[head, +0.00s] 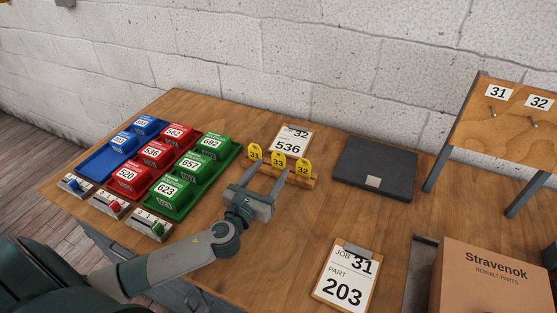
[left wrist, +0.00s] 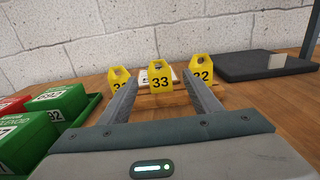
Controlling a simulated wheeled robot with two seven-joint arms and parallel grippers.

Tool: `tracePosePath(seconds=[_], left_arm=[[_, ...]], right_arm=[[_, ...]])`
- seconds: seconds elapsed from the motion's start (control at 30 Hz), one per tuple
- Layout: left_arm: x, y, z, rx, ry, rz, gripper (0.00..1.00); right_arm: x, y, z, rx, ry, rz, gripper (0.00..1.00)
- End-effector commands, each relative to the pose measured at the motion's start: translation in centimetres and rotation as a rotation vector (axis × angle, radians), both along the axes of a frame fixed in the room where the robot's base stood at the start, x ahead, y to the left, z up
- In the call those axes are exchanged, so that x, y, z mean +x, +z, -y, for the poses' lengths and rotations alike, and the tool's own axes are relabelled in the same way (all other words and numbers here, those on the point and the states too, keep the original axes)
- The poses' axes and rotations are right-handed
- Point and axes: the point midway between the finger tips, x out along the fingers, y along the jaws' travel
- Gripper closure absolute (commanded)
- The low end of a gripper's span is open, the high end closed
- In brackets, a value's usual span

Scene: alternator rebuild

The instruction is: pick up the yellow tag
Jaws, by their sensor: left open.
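Three yellow tags stand in a row in a wooden holder (head: 301,181) on the bench: tag 31 (head: 255,154), tag 33 (head: 278,161) and tag 32 (head: 303,167). My left gripper (head: 270,172) is open and empty just in front of the row. In the left wrist view, tag 33 (left wrist: 160,76) shows between the two fingers of my left gripper (left wrist: 158,88). Tag 31 (left wrist: 119,79) is left of it and tag 32 (left wrist: 201,69) right, each partly covered by a finger. I cannot tell whether the fingertips reach beside tag 33. My right gripper is not in view.
Blue, red and green numbered bins (head: 152,153) stand at the left. A clipboard (head: 290,141) lies behind the tags, a dark flat pad (head: 375,167) right of them. A job clipboard (head: 343,275) and a cardboard box (head: 490,281) are at front right. A board with hooks (head: 512,125) stands far right.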

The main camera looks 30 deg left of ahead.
Motion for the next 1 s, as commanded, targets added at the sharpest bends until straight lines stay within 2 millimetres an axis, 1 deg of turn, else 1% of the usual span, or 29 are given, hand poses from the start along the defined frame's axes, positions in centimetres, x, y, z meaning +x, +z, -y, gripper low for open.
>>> tracePosePath(seconds=[0.03,0.1,0.2,0.4,0.57,0.67,0.77,0.9,1.0], left_arm=[[0.7,0.1,-0.1,0.0,0.002,0.0,0.42],[1.3,0.1,-0.1,-0.001,0.002,0.001,0.42],[1.8,0.0,-0.1,-0.001,0.001,-0.001,0.42],[1.8,0.0,-0.1,-0.001,0.0,0.0,0.42],[1.9,0.0,-0.1,-0.001,0.001,0.0,0.42],[2.4,0.2,-0.2,-0.001,0.001,0.001,0.42],[3.3,0.3,-0.3,-0.001,0.002,0.001,0.42],[5.1,0.4,-0.5,0.0,0.002,0.001,0.42],[6.2,0.2,-0.6,0.0,0.001,0.0,0.42]], right_arm=[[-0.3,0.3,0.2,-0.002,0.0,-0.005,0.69],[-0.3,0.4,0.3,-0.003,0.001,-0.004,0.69],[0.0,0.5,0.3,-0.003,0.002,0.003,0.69],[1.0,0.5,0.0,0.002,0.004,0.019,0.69],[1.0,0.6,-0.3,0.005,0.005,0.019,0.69],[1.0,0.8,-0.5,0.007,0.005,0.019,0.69],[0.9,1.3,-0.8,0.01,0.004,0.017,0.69],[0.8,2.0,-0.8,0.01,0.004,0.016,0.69],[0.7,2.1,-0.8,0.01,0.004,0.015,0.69]])
